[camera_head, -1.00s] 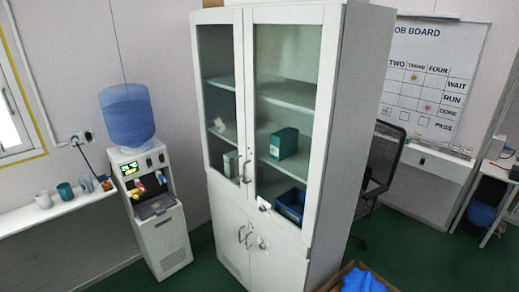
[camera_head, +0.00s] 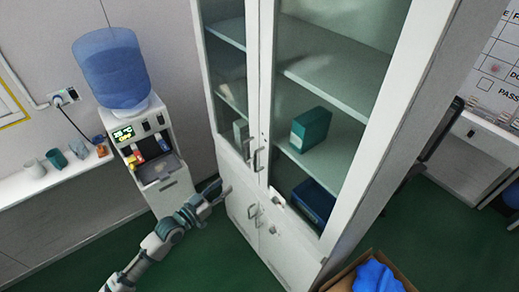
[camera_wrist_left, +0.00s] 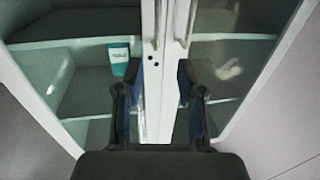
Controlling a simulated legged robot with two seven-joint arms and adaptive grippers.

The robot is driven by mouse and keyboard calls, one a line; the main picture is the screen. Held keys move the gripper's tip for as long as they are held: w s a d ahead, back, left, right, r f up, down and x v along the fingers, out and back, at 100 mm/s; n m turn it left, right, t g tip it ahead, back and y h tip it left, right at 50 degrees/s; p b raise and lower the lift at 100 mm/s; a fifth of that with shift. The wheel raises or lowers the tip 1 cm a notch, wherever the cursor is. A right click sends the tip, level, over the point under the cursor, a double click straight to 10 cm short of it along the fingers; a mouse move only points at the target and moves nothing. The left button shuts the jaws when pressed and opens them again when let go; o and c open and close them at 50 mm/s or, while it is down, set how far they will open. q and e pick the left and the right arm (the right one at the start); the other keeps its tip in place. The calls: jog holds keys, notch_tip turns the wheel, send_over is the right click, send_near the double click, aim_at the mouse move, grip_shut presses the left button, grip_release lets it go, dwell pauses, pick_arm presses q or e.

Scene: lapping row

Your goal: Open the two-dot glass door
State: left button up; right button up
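The tall white cabinet has two upper glass doors, both shut. The right glass door (camera_head: 335,75) has small dark dots on its inner frame, above its handle (camera_head: 257,159). In the left wrist view, two dark dots show on the door frame (camera_wrist_left: 152,62) left of the centre seam, with handles at the top. The left glass door (camera_head: 225,60) has its own handle (camera_head: 247,150). My left gripper (camera_head: 222,191) is beside the cabinet's left front, below the glass-door handles and touching neither. Its fingers (camera_wrist_left: 160,92) are apart with nothing between them. My right gripper is not in view.
A water dispenser (camera_head: 150,150) stands left of the cabinet, behind my left arm. A teal box (camera_head: 310,130) and blue tray (camera_head: 314,200) are behind the right glass. Lower doors have handles (camera_head: 252,211). A carton with blue contents (camera_head: 375,275) sits on the floor front right.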

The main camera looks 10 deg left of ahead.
aim_at(255, 169)
pick_arm(q)
jog(key=p+x, duration=0.1)
jog(key=x, duration=1.5)
jog(key=shift+w+d+p, duration=0.2)
jog(key=shift+p, duration=0.15)
jog(key=shift+r, duration=0.1)
grip_shut()
